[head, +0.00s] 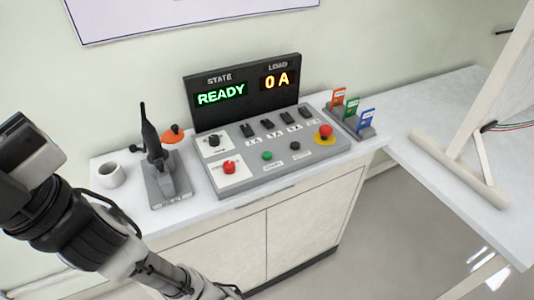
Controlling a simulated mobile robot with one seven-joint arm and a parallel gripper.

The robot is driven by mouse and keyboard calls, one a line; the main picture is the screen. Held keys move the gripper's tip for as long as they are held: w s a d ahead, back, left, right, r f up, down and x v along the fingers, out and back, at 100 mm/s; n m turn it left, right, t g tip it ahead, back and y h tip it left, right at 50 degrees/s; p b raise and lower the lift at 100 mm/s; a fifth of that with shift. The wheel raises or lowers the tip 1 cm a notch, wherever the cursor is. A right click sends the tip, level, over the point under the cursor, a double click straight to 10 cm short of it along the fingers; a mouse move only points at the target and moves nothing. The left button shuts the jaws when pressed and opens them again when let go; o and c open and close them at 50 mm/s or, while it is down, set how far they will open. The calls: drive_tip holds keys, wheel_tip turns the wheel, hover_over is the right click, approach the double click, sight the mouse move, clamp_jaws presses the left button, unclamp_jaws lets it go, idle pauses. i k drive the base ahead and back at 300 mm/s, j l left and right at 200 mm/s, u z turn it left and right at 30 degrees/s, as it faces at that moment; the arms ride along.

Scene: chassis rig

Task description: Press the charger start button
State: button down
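The control panel (250,172) is a grey sloped box on the white cabinet, with several switches and buttons. A small green button (267,156) sits near its front middle, and a black button (295,146) is to the right of it. Their labels are too small to read, so I cannot tell for certain which is the charger start button. The display (240,93) behind reads STATE READY in green and LOAD 0 A in orange. My arm (85,230) crosses the lower left, apart from the panel in the picture. I cannot make out my gripper's fingers in this view.
A red mushroom button on yellow (325,131) is at the panel's right, and a red knob (229,168) is at its front left. A black handheld device in a grey stand (168,190) and a white mug (111,175) stand left. Coloured tags (351,111) stand right.

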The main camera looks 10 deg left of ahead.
sight(266, 156)
drive_tip(key=i+l, duration=0.15)
drive_tip(key=l, duration=0.25)
drive_tip(key=i+l, duration=0.2)
drive_tip(key=l, duration=0.15)
drive_tip(key=i+l, duration=0.15)
drive_tip(key=l, duration=0.25)
drive_tip(key=i+l, duration=0.2)
drive_tip(key=l, duration=0.15)
drive_tip(key=u, duration=2.2)
